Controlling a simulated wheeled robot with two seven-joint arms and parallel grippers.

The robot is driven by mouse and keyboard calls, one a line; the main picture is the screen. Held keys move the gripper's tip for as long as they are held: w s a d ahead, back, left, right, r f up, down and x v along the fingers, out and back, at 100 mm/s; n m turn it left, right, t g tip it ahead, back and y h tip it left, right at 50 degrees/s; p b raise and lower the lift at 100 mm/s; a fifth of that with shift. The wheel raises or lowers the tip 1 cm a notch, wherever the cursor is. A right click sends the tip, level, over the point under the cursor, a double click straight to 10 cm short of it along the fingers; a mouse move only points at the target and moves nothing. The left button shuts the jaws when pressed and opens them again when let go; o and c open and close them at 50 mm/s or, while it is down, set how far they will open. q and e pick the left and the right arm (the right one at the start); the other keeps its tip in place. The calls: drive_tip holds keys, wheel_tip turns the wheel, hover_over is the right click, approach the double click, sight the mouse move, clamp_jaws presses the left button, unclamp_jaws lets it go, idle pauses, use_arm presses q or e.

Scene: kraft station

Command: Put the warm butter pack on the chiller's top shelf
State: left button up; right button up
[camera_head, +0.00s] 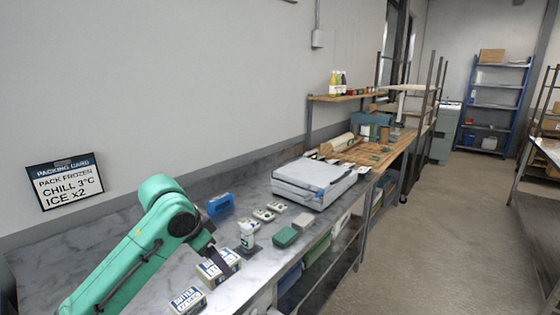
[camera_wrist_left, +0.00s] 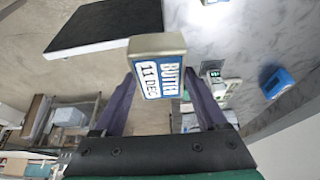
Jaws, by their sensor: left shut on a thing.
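My left gripper (camera_head: 222,262) is shut on a butter pack (camera_head: 212,270) above the front of the marble counter. In the left wrist view the pack (camera_wrist_left: 158,70) is a pale block with a blue and white label reading "11 DEC", held between the purple fingers of the gripper (camera_wrist_left: 160,95). A second butter pack (camera_head: 187,300) is on the counter nearer to me. A pack's edge also shows at the top of the left wrist view (camera_wrist_left: 214,2). I cannot tell from the labels which pack is warm. I cannot make out the chiller. My right gripper is not in view.
A white device with a small display (camera_head: 247,236) stands beyond the held pack. A blue item (camera_head: 220,204), small packs (camera_head: 264,214) and a green block (camera_head: 286,237) lie behind. A large silver-white box (camera_head: 314,182) stands farther right. The floor (camera_head: 440,220) right of the counter is clear.

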use_arm(q)
drive_tip(key=shift+n, duration=0.6)
drive_tip(key=f, duration=0.5)
drive_tip(key=shift+s+a+f, duration=0.15)
drive_tip(key=shift+a+f, duration=0.1)
drive_tip(key=shift+f, duration=0.1)
drive_tip(key=s+a+f+n+t+y+b, duration=0.1)
drive_tip(key=s+f+n, duration=0.6)
drive_tip(key=s+f, duration=0.7)
drive_tip(key=shift+s+a+y+b, duration=0.55)
drive_tip(key=shift+y+b, duration=0.15)
drive_tip(key=shift+y, duration=0.3)
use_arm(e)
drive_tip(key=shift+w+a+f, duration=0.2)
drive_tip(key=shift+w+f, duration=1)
use_arm(q)
drive_tip(key=shift+f, duration=0.15)
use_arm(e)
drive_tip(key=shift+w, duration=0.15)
use_arm(q)
drive_tip(key=shift+w+a, duration=0.1)
